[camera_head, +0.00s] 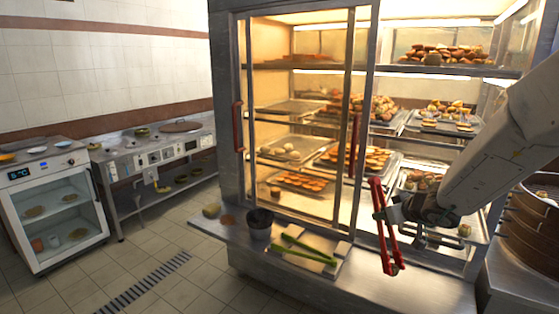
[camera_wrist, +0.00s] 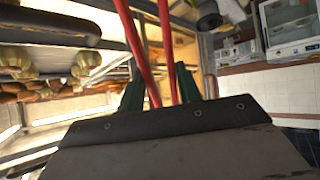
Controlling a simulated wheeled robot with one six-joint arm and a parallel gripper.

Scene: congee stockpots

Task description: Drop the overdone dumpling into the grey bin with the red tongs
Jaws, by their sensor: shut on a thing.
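My gripper (camera_head: 384,214) is shut on the red tongs (camera_head: 390,246), which hang roughly upright in front of the display cabinet's right side. In the wrist view the two red arms of the tongs (camera_wrist: 136,48) pass between my green gripper fingers (camera_wrist: 160,92) and leave the top of the frame. I see nothing clearly held between the tong arms; their ends are out of the wrist view. A small dark grey bin (camera_head: 259,224) stands on the counter left of the tongs. I cannot tell which piece is the overdone dumpling; pale dumplings (camera_wrist: 86,62) show in the wrist view.
Green tongs (camera_head: 305,249) lie on a board on the counter. The lit cabinet (camera_head: 300,200) holds shelves of trays with buns; its glass and frame stand close behind my gripper. A bamboo steamer (camera_head: 530,222) is at the right. The counter's front right (camera_head: 350,285) is clear.

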